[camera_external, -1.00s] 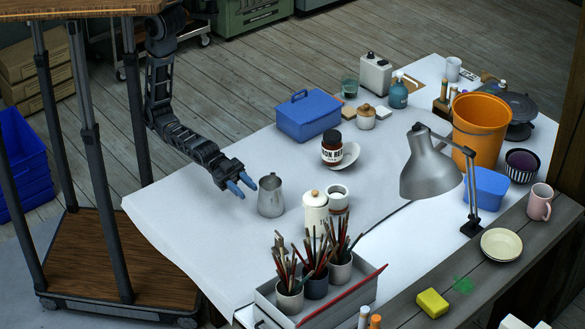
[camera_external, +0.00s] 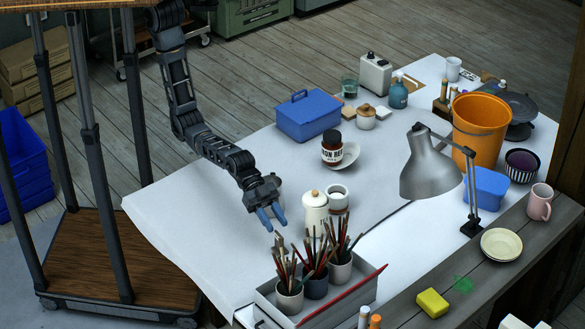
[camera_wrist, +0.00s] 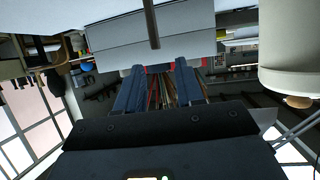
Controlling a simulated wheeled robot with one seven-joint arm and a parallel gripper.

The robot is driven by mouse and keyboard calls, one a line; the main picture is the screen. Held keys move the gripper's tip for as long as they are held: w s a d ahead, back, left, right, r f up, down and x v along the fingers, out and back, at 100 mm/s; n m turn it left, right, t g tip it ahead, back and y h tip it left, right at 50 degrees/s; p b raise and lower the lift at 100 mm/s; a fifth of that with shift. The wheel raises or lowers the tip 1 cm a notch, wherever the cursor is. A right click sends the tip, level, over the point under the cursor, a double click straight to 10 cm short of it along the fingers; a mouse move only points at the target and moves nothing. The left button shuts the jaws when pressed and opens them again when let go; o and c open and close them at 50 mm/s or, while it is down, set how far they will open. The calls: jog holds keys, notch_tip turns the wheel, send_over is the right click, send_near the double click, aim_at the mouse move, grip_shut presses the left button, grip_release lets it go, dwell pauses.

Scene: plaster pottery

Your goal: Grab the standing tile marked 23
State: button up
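I cannot make out a tile marked 23 in either view. A small brownish-grey piece (camera_external: 278,241) stands beside the brush pots in the external view, too small to identify or read. My gripper (camera_external: 275,225) is open and empty, fingers pointing down towards it, just above and behind it. In the wrist view the two blue fingers of my gripper (camera_wrist: 160,68) are apart. Brushes (camera_wrist: 168,90) show between and beyond them, and no marking can be read there.
A grey tray (camera_external: 262,303) with brush pots stands in front of my gripper. A lidded white jar (camera_external: 315,212) stands close to its right, and also shows in the wrist view (camera_wrist: 288,45). The metal pitcher is mostly hidden behind my gripper. The cloth on the left is clear.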

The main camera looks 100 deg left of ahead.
aim_at(283, 243)
notch_tip(283, 243, down, 2)
jog(key=shift+f, duration=0.1)
jog(key=shift+f+x, duration=0.15)
jog(key=shift+x, duration=1.15)
jog(key=shift+f+x, duration=0.2)
jog(key=shift+x, duration=1.15)
jog(key=shift+s+a, duration=0.1)
grip_shut()
jog(key=shift+r, duration=0.1)
